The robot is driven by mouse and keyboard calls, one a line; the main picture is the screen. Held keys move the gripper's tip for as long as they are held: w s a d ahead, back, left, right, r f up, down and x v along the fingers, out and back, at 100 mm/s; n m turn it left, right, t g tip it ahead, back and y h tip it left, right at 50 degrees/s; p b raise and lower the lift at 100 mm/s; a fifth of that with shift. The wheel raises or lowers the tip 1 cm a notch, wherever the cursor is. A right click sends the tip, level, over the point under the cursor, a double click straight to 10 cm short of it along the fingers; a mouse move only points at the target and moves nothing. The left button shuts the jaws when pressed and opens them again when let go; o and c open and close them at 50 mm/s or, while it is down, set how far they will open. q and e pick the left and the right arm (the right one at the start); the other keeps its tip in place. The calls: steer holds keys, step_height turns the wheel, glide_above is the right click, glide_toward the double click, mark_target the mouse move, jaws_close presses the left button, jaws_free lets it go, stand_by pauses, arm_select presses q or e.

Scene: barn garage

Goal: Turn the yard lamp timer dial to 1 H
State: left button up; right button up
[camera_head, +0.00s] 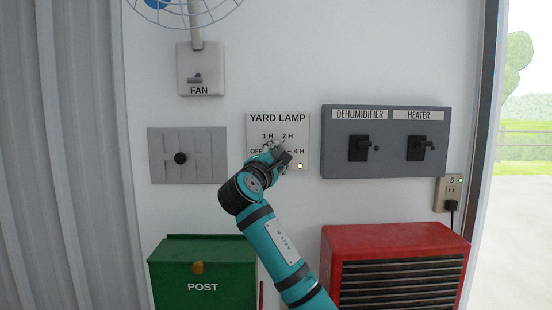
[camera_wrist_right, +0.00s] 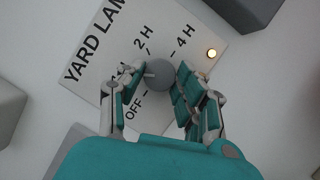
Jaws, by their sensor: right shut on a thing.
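The yard lamp timer is a pale panel (camera_head: 260,123) on the wall, marked OFF, 1 H, 2 H and 4 H. Its round grey dial (camera_wrist_right: 160,74) sits between the fingers of my right gripper (camera_wrist_right: 158,84), which is shut on it. A pale mark shows on the dial's left side in the wrist view, facing the partly hidden 1 H label; its exact alignment is unclear. In the head view my right gripper (camera_head: 276,154) covers the dial. A small lit indicator (camera_head: 299,166) glows at the panel's lower right. My left gripper is not in view.
A dehumidifier and heater switch box (camera_head: 386,170) is close on the right. A green post box (camera_head: 203,270) and red heater (camera_head: 395,238) stand below.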

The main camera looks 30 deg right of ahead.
stand_by(0.4)
steer(key=o, duration=1.1)
steer(key=shift+o, duration=0.2)
steer(key=shift+s+a, duration=0.15)
steer(key=shift+a, duration=0.05)
steer(key=v, duration=1.1)
steer(key=shift+a, duration=0.2)
steer(key=shift+s, duration=0.1)
